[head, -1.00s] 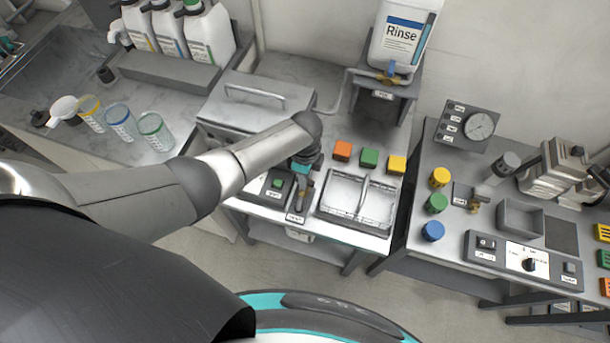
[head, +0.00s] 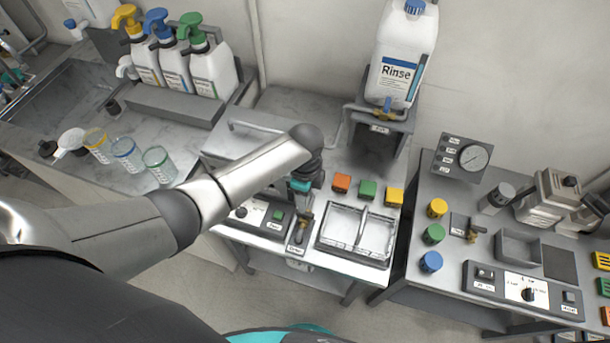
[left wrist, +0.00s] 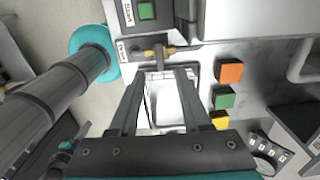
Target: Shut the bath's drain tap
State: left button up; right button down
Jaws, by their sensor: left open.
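My right gripper is in neither view.
Orange (head: 342,182), green and yellow blocks stand behind the basket. The Rinse bottle (head: 399,60) stands on a raised stand. Another bench (head: 424,278) is to the right.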

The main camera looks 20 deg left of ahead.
pick_arm(q)
notch_tip(320, 180, up, 8)
jog(key=shift+p, duration=0.35)
dwell(0.4)
